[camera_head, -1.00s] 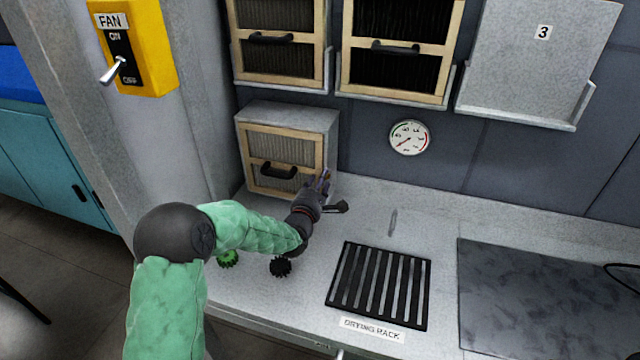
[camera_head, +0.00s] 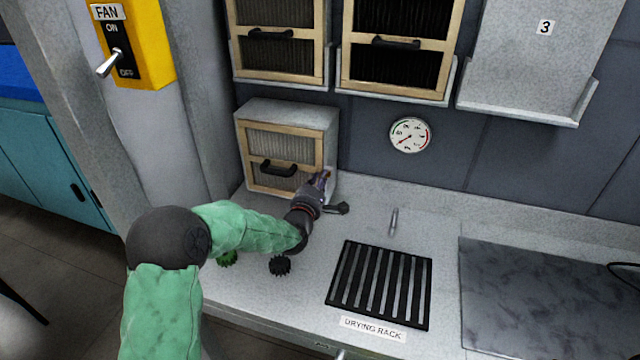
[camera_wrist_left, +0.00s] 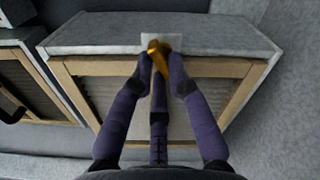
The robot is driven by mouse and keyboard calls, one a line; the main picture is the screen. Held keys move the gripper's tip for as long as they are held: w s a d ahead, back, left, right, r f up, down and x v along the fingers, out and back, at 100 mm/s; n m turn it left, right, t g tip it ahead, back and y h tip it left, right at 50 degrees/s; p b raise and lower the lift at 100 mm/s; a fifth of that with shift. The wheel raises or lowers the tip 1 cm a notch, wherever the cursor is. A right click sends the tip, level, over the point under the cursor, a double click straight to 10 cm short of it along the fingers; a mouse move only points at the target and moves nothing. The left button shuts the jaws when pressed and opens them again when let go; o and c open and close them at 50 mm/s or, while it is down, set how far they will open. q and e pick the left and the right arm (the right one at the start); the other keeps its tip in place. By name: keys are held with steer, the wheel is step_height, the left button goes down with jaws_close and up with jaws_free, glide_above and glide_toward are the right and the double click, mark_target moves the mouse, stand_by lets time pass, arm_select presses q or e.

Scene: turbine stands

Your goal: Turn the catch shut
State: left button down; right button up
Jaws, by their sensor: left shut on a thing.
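The catch (camera_wrist_left: 158,56) is a small orange-yellow piece on a pale plate at the edge of the grey filter box in the left wrist view. The grey filter box (camera_head: 290,113) stands on the counter by the wall, with a wood-framed filter (camera_head: 284,143) and a dark handle in its front. My left gripper (camera_head: 326,176) reaches the box's right front side. In the left wrist view its dark purple fingers (camera_wrist_left: 160,72) are closed around the catch, which shows tilted between them. The fingers hide part of the catch. My right gripper is not in view.
A black drying rack (camera_head: 378,285) lies on the counter, with a small metal rod (camera_head: 394,221) behind it. A green brush-like piece (camera_head: 227,258) and a black one (camera_head: 280,265) lie near my forearm. A dark slab (camera_head: 540,300) covers the right. Filter boxes hang above.

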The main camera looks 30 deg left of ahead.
arm_select(q)
steer(key=shift+d+m+b, duration=0.1)
steer(key=shift+m+b, duration=1.8)
steer(key=shift+m, duration=0.8)
steer(key=c, duration=1.2)
jaws_free()
steer(key=shift+r, duration=0.1)
steer(key=shift+s, duration=0.1)
steer(key=v, duration=1.1)
steer(key=shift+s+d, duration=0.2)
steer(key=shift+s, duration=0.15)
